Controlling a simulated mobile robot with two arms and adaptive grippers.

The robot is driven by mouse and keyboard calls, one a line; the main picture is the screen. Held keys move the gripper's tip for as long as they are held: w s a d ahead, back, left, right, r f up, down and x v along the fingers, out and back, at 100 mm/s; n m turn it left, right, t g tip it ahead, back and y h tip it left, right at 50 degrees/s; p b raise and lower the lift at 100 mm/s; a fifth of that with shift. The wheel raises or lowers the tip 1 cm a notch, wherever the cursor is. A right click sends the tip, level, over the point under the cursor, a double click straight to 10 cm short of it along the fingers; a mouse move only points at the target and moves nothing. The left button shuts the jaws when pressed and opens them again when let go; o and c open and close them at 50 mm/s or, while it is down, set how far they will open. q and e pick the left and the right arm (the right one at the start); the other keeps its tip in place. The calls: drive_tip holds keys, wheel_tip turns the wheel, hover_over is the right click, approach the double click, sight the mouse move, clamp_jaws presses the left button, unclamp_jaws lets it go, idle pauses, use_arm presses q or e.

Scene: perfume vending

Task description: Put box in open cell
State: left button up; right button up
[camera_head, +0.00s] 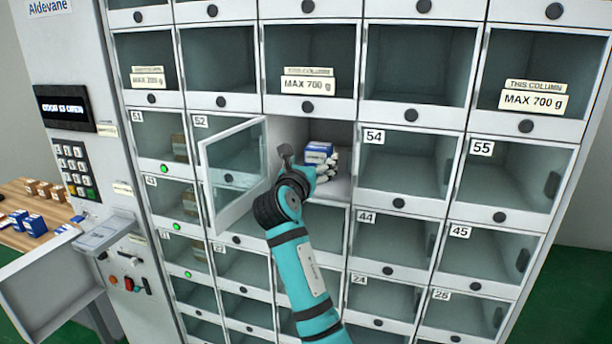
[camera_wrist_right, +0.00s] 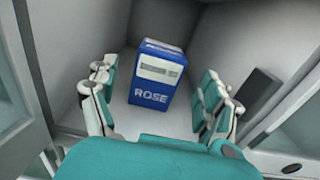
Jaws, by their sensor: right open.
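A blue and white box (camera_wrist_right: 157,76) marked ROSE stands upright on the floor of the open cell (camera_wrist_right: 215,50). In the head view the box (camera_head: 318,152) shows just behind my right gripper (camera_head: 326,165). The cell door (camera_head: 232,168) is swung open to the left, beside cell 52. My right gripper (camera_wrist_right: 155,108) is open at the cell mouth, with one finger on each side of the box's near end. Gaps show between the fingers and the box, so it seems not to touch it. My left gripper is not in view.
The cells around it, such as cell 54 (camera_head: 404,160) and cell 44 (camera_head: 392,243), have closed doors. A wooden table (camera_head: 14,240) with several small boxes stands at the left, near a hinged panel (camera_head: 52,290) and a keypad (camera_head: 77,170).

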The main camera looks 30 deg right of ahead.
drive_tip(key=b+v, duration=0.1)
drive_tip(key=v, duration=0.5)
idle(0.3)
